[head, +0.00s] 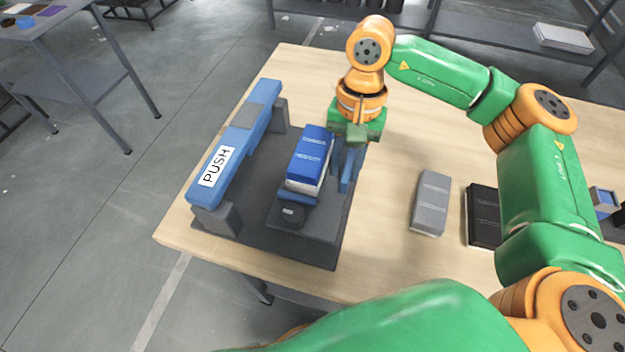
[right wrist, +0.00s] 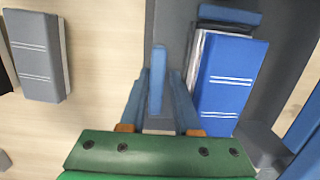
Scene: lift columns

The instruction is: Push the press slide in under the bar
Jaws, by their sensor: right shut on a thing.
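The press has a dark base plate (head: 220,230) and a blue bar (head: 264,120) labelled PUSH, raised on grey posts along its left side. The grey slide (head: 317,228) sits on the base right of the bar, apart from it. A blue book (head: 309,150) with white pages lies on the slide; it also shows in the right wrist view (right wrist: 228,75). My right gripper (head: 347,172) points down just right of the book. In the right wrist view its fingers (right wrist: 158,105) are shut on an upright blue handle (right wrist: 158,72). My left gripper is not in view.
A grey book (head: 431,203) and a black book (head: 483,217) lie on the wooden table (head: 400,130) to the right. A small blue-and-grey item (head: 604,203) stands at the right edge. Clear tabletop lies between the press and the grey book.

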